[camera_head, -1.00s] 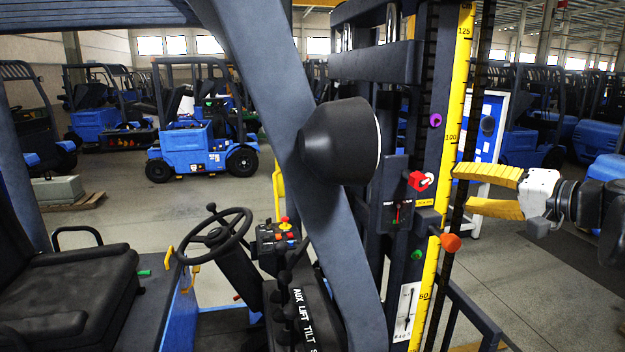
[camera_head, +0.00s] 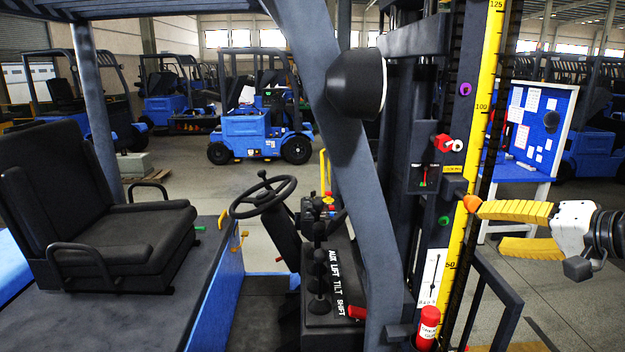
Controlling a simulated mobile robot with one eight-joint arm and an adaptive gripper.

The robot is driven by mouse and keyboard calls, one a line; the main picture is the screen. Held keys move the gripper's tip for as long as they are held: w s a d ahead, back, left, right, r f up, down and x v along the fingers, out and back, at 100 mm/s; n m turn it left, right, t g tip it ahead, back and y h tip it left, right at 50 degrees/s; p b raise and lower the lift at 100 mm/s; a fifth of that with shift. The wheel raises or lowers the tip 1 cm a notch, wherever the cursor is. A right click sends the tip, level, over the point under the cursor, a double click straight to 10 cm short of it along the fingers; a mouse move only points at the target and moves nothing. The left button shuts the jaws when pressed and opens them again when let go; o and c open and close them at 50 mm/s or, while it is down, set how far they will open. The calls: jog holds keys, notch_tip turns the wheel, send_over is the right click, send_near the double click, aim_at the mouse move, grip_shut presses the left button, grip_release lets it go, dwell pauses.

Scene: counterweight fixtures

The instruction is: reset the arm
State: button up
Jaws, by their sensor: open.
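My gripper (camera_head: 497,229) is at the right in the head view, with two yellow fingers spread apart and nothing between them. Its upper fingertip is close to an orange knob (camera_head: 472,203) on the mast; I cannot tell if they touch. The white wrist (camera_head: 575,229) and part of my arm reach in from the right edge. The forklift mast (camera_head: 426,215) carries a red knob (camera_head: 444,142), a purple knob (camera_head: 465,89) and a green knob (camera_head: 443,220). A yellow scale (camera_head: 478,130) runs up beside them.
The forklift's seat (camera_head: 90,210), steering wheel (camera_head: 263,197) and levers (camera_head: 319,280) are at left and centre. A red cylinder (camera_head: 428,325) stands at the mast's foot. A blue notice board (camera_head: 535,125) stands behind my gripper. Other forklifts (camera_head: 262,135) are parked behind. Open floor lies at the lower right.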

jog(key=s+a+f+n+g+h+b, duration=0.1)
jog(key=s+a+f+b, duration=0.3)
jog(key=f+b, duration=0.4)
jog(key=s+a+f+n+g+h+b, duration=0.2)
jog(key=s+a+f+b, duration=0.3)
jog(key=f, duration=1.7)
jog(key=s+a+f+n+g+h+b, duration=0.1)
jog(key=s+a+f+b, duration=0.4)
jog(key=f+b, duration=0.7)
notch_tip(320, 180, down, 4)
jog(key=s+n+h, duration=0.1)
jog(key=s+n, duration=0.1)
jog(key=shift+s+n+g+h, duration=0.2)
jog(key=shift+n+g+h, duration=0.1)
jog(key=shift+n+h, duration=0.1)
jog(key=shift+w, duration=0.1)
